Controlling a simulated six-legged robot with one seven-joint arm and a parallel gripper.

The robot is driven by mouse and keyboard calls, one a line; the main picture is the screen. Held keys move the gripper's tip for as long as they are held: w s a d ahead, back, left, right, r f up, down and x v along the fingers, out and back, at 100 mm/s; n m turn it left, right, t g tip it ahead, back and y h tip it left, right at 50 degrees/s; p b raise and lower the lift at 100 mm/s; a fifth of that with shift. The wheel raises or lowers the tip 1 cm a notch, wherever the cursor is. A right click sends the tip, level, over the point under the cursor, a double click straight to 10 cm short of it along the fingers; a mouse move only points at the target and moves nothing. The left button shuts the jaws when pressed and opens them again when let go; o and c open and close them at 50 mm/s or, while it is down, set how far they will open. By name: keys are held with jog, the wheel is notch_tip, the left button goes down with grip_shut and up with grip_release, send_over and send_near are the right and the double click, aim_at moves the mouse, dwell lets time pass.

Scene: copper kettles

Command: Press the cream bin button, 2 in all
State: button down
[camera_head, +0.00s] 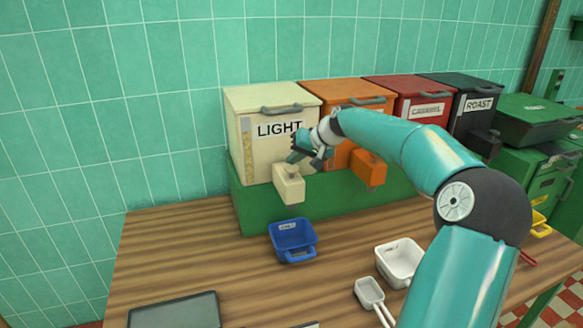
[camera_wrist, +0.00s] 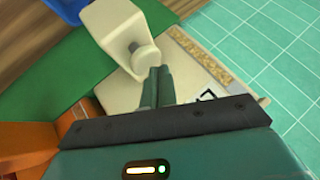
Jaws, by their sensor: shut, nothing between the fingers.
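The cream bin (camera_head: 243,105), labelled LIGHT, stands at the left end of the bin row on a green base. Its cream spout block (camera_head: 289,187) juts from the lower front and also shows in the wrist view (camera_wrist: 108,22). A round cream button (camera_wrist: 144,60) is on that block in the wrist view. My gripper (camera_wrist: 160,72) is shut and empty, its fingertips right by the button; I cannot tell whether they touch. In the head view my gripper (camera_head: 296,156) is just above the spout block and hides part of the bin front.
Orange (camera_head: 345,92), red (camera_head: 398,85) and black (camera_head: 470,90) bins stand to the right. A blue scoop (camera_head: 293,238) sits on the wooden table (camera_head: 190,255) below the cream spout. A white container (camera_head: 400,262) and a dark flat tray (camera_head: 175,312) lie nearer.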

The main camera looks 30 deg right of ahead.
aim_at(295, 168)
jog(key=shift+f, duration=0.9)
dwell(0.8)
jog(key=shift+r, duration=1.3)
jog(key=shift+r, duration=0.15)
jog(key=shift+r, duration=2.4)
